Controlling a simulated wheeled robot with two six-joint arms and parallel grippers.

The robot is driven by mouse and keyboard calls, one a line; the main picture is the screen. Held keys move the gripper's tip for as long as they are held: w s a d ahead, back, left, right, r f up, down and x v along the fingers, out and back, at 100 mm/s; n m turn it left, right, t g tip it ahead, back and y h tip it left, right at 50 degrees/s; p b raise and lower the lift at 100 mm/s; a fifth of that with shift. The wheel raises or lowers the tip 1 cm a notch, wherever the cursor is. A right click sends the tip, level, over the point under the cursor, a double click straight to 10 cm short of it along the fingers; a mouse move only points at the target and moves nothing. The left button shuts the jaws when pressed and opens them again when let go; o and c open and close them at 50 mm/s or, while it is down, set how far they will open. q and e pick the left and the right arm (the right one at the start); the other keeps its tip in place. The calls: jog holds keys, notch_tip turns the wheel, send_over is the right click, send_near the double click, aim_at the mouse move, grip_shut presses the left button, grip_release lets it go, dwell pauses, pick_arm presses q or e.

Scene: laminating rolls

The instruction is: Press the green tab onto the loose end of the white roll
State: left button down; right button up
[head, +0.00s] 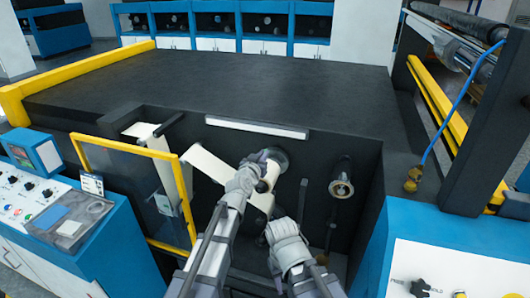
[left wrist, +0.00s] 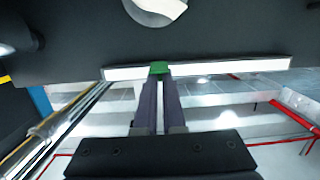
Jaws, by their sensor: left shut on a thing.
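The white roll (head: 270,174) sits on a spindle inside the machine's dark recess. A pale sheet (head: 207,165) stretches to its left and a pale strip (head: 262,201) hangs below. My left gripper (head: 260,158) is in front of the roll, partly covering it. In the left wrist view the gripper (left wrist: 159,75) is shut on the green tab (left wrist: 159,68), which shows at the fingertips. A round white end of a roll (left wrist: 156,9) shows ahead, apart from the tab. My right arm ends below the roll; its jaws cannot be made out.
A yellow-framed clear door (head: 148,240) stands open left of the recess. An empty-looking metal spindle (head: 341,187) sticks out at the right. A white bar (head: 257,128) runs along the recess top. Control panels flank both sides.

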pick_arm(q)
jog(key=shift+s, duration=0.1)
jog(key=shift+f+b, duration=3.2)
jog(key=shift+f+b, duration=0.35)
jog(key=c, duration=0.9)
grip_release()
jog(key=shift+c, duration=0.2)
